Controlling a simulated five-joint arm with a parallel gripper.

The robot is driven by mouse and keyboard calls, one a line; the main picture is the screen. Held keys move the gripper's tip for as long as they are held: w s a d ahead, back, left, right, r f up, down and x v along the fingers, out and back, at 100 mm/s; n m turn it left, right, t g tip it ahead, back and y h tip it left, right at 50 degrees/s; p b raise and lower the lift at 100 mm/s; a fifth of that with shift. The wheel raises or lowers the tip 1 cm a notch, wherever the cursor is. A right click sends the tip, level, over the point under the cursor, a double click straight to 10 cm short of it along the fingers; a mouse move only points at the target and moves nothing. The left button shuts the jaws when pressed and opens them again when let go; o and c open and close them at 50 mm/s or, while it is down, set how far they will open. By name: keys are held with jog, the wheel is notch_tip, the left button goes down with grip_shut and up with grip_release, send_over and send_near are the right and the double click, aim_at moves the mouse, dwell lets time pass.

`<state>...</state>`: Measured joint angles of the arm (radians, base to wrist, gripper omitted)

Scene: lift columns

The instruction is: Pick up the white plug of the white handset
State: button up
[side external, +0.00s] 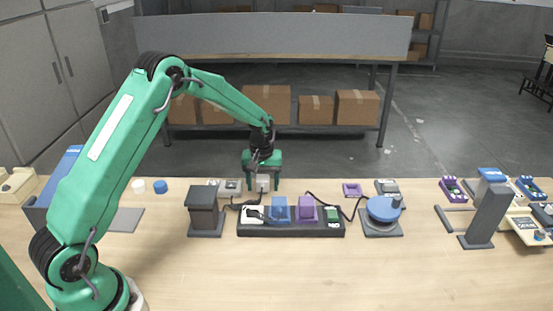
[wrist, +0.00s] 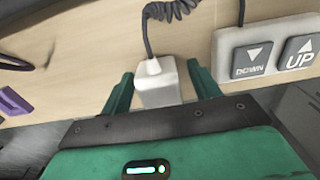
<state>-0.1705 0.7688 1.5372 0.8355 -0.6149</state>
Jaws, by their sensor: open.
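The white plug (wrist: 157,88) stands between the two fingers of my gripper (wrist: 160,70) in the wrist view, with a dark coiled cord at its top end. The fingers are open, with a visible gap on each side of the plug. In the side view my gripper (side external: 262,187) points down over the table's back edge, and the white plug (side external: 263,183) shows between its fingers. The white handset (wrist: 262,55) with DOWN and UP buttons lies to the right of the plug in the wrist view. It also shows left of the gripper in the side view (side external: 230,186).
A dark power strip (side external: 290,234) with a white, a blue, a purple and a green piece lies in front of my gripper. A dark column (side external: 203,213) stands left of it, a blue round device (side external: 384,210) right. The table's front is clear.

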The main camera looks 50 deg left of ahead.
aim_at(263, 178)
jog(key=c, duration=1)
jog(key=shift+r, duration=0.15)
jog(key=shift+r, duration=0.45)
jog(key=r, duration=0.3)
jog(key=shift+d+r, duration=0.15)
jog(key=shift+d, duration=0.05)
jog(key=s+d+r, duration=0.4)
jog(key=d+r, duration=0.2)
jog(key=d, duration=0.4)
jog(key=shift+d+r, duration=0.25)
jog(key=shift+s, duration=0.1)
